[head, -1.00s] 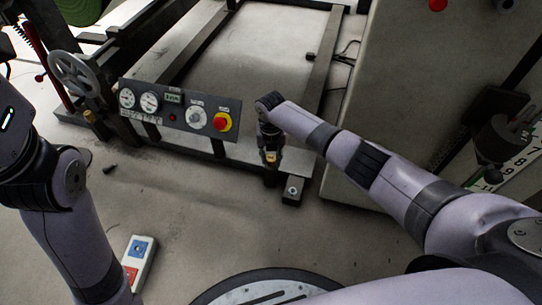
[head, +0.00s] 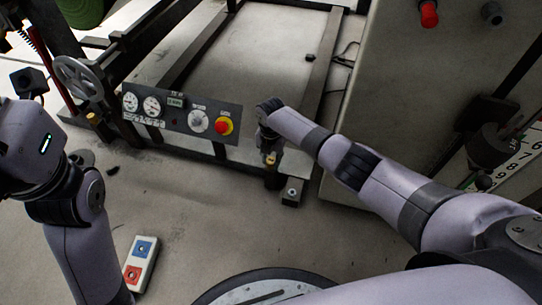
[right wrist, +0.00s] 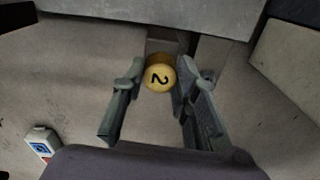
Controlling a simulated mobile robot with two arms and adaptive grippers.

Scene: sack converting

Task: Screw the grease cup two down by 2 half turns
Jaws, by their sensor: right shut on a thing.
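The grease cup two (right wrist: 160,77) is a yellow, brass-coloured round cap with a black 2 on its face. My right gripper (right wrist: 159,80) has its two fingers on either side of the cup and is shut on it. In the head view my right gripper (head: 270,153) points down at the front rail of the machine frame, and only a little of the cup shows below it. Whether the fingers turn the cup cannot be told. My left arm is at the left edge of the head view; its fingers are not seen.
A control panel (head: 181,112) with gauges and a red knob stands left of my right gripper. A handwheel (head: 78,80) is further left. A large grey cabinet (head: 400,110) stands close on the right. A red-and-blue button box (head: 140,262) lies on the open floor.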

